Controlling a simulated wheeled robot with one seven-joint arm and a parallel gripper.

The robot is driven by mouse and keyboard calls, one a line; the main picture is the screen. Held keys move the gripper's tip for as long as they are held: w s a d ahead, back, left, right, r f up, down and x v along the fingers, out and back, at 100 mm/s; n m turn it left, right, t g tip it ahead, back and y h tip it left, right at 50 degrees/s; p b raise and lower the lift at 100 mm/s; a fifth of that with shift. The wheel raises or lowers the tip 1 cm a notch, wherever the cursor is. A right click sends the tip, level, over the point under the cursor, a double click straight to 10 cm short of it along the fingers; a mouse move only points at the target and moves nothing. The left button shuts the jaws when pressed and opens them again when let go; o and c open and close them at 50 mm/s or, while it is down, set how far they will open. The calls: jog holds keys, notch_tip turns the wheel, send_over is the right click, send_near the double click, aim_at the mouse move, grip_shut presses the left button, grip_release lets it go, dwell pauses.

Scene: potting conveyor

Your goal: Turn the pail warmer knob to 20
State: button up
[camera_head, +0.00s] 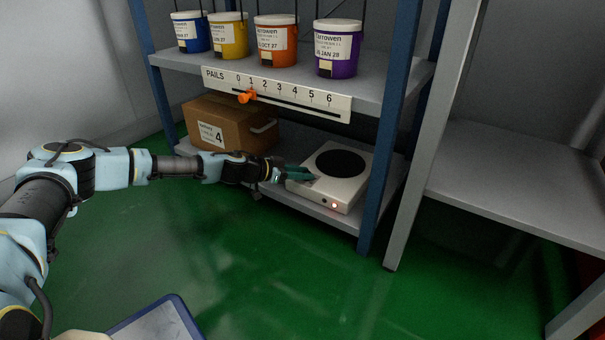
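The pail warmer (355,186) is a white box with a round black plate (341,163) on top, standing on the lower shelf. My gripper (300,173), with dark green fingers, reaches in from the left to the warmer's left front edge. I cannot tell whether it touches the warmer or whether the fingers are apart.
A cardboard box (230,126) marked 4 sits left of the warmer. Above, the upper shelf (378,86) holds several pails and a 0–6 scale strip (320,99) with an orange slider (247,96). A blue post (379,185) stands right of the warmer. Green floor (250,270) is open in front.

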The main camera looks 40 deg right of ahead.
grip_shut()
